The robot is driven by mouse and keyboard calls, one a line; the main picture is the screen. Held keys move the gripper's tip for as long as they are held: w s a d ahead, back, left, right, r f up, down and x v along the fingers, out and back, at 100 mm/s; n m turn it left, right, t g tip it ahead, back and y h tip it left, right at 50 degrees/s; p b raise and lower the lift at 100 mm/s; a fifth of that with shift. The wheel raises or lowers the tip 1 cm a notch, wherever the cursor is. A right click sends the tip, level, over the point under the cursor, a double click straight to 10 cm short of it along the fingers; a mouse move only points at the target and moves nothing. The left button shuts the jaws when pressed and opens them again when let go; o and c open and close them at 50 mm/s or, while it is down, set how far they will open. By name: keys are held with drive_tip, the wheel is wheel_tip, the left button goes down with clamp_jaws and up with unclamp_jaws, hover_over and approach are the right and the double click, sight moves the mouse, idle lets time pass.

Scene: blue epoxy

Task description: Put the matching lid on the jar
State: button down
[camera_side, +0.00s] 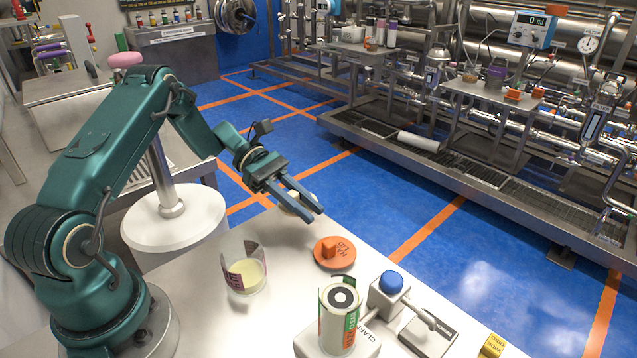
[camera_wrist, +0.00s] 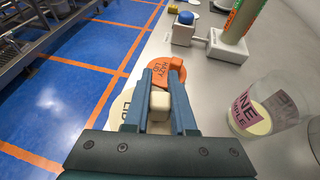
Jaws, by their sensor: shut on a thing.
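A clear glass jar (camera_side: 256,252) with a purple label and cream contents stands upright and open on the white table. It also shows at the right of the wrist view (camera_wrist: 285,85). My gripper (camera_side: 314,212) is shut on the knob of a cream lid (camera_wrist: 121,119), behind and right of the jar in the side view. The fingers hide much of this lid in both views, and I cannot tell whether it touches the table. An orange lid (camera_side: 341,258) with dark lettering lies flat right of the jar, beyond my fingertips in the wrist view (camera_wrist: 140,83).
A green, white and orange cylinder (camera_side: 338,325) stands on a white base at the front. A device with a blue knob (camera_side: 391,282) stands beside it, and a yellow block (camera_side: 492,345) lies front right. The table's far edge is close to my gripper.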

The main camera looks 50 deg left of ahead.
sight(306, 234)
drive_tip(key=shift+f, duration=1.9)
drive_tip(key=shift+f, duration=0.2)
drive_tip(key=c, duration=0.7)
unclamp_jaws()
drive_tip(key=shift+c, duration=0.2)
drive_tip(key=v, duration=0.3)
drive_tip(key=shift+a+r, duration=0.15)
drive_tip(key=shift+a, duration=0.25)
drive_tip(key=shift+o, duration=0.7)
drive_tip(key=shift+s+a+r, duration=0.2)
drive_tip(key=shift+a+r, duration=0.1)
drive_tip(key=shift+a, duration=0.25)
